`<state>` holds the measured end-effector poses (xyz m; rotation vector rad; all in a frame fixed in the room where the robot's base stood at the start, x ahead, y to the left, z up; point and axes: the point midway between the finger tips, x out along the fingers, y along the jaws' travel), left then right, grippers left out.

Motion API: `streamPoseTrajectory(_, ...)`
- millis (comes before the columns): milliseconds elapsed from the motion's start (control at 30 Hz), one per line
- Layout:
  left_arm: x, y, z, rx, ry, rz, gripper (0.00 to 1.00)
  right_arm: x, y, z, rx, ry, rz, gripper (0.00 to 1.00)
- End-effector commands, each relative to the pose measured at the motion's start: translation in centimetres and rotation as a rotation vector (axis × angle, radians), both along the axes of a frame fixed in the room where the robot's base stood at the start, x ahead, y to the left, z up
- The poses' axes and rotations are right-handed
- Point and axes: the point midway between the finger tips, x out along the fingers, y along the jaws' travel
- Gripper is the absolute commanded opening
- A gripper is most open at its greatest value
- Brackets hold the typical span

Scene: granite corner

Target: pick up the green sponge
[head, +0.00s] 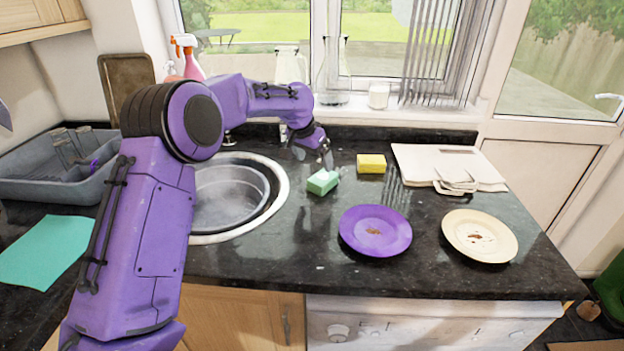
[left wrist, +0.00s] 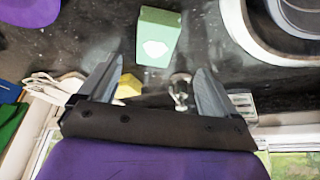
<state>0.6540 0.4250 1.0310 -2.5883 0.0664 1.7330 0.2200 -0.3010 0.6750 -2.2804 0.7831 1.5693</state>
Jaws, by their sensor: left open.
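The green sponge (head: 323,181) lies on the dark granite counter, between the round sink and the purple plate. My left gripper (head: 313,157) is above and just behind the sponge in the head view, with its fingers pointing down. In the left wrist view the sponge (left wrist: 158,37) shows beyond the fingertips, roughly in line with the gap between them. The left gripper (left wrist: 158,75) is open and nothing is between its fingers. My right gripper is in neither view.
A yellow sponge (head: 371,163) lies to the right of the green one. The purple plate (head: 376,230) and a cream plate (head: 479,236) are in front and to the right. The sink (head: 281,190) is on the left. A white board (head: 420,160) lies at the back right.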

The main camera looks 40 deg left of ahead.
Motion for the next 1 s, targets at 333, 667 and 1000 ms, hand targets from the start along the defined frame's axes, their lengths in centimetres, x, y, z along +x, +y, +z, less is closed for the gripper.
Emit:
streamPoseTrajectory(333,2.1,-0.5,-4.7,0.0,0.003,-0.003,0.92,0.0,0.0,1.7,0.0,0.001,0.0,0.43)
streamPoseTrajectory(667,3.1,-0.3,-7.5,0.002,-0.001,0.001,0.92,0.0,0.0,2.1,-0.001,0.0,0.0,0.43)
streamPoseTrajectory(1000,3.1,-0.3,-7.5,0.002,-0.001,0.001,0.27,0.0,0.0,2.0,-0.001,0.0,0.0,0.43)
